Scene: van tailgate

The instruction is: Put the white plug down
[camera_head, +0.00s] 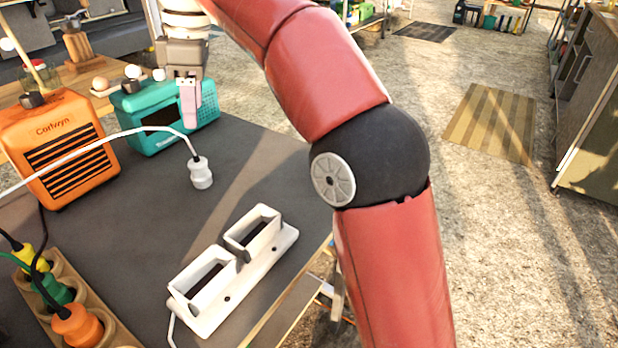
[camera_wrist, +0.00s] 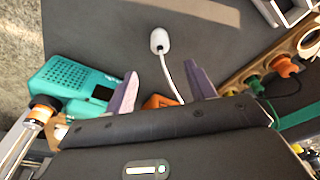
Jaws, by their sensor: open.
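The white plug (camera_head: 201,172) stands upright on the dark grey tabletop (camera_head: 205,222), with its white cable arching from its top to the left. In the wrist view the plug (camera_wrist: 159,41) lies beyond the fingertips, apart from them, with its cable running back between the fingers. My gripper (camera_head: 189,118) is open and empty, raised behind the plug and in front of the teal radio in the head view. In the wrist view its two pale purple fingers (camera_wrist: 163,75) are spread wide. The plug's underside is hidden.
A teal radio (camera_head: 150,122) and an orange Corlwyn heater-like box (camera_head: 62,150) stand at the back left. A white two-slot holder (camera_head: 208,318) sits at the front right edge. A wooden rack (camera_head: 118,332) holds yellow, green and orange plugs. The tabletop around the white plug is clear.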

